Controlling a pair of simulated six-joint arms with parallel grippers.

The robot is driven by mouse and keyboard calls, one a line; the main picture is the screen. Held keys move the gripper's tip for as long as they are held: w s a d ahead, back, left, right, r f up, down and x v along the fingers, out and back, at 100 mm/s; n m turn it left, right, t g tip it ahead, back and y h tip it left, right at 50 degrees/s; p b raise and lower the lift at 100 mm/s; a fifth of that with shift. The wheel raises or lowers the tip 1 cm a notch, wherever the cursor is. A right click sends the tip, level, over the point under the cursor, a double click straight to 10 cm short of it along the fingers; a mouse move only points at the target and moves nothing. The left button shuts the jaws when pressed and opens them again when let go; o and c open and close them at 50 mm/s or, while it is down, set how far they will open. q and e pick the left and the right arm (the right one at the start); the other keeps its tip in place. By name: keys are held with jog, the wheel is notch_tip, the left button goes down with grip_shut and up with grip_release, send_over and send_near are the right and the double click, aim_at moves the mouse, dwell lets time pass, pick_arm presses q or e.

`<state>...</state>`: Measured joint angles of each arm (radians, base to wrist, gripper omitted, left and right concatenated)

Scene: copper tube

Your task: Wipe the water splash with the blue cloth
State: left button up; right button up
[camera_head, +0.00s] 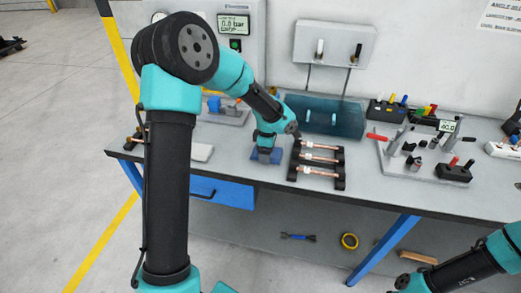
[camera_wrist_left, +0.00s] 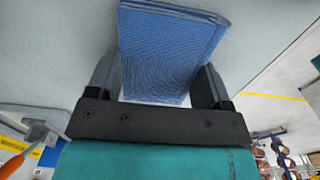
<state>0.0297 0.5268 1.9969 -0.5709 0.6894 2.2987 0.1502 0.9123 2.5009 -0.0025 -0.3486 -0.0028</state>
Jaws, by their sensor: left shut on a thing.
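The blue cloth (camera_head: 254,155) is at the bench top's front edge region, below my left gripper (camera_head: 264,150), left of the copper tubes. In the left wrist view the cloth (camera_wrist_left: 172,45) is a folded, woven blue pad between the two dark fingers of my left gripper (camera_wrist_left: 158,72), which is shut on it. From the head view I cannot tell whether the cloth touches the bench. I cannot make out the water splash; the arm and cloth may hide it. My right arm shows at the lower right, but its gripper is not visible.
A black rack with several copper tubes (camera_head: 318,158) stands just right of the cloth. A dark teal transparent screen (camera_head: 325,117) is behind it. A pale flat pad (camera_head: 199,152) lies to the left. A grey fixture tray (camera_head: 425,163) with tools is farther right.

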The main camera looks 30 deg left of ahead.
pick_arm(q)
jog(key=shift+w+d+r, duration=0.1)
jog(key=shift+d+r, duration=0.05)
jog(key=shift+d, duration=0.15)
jog(key=shift+r, duration=3.95)
jog(key=shift+a, duration=0.1)
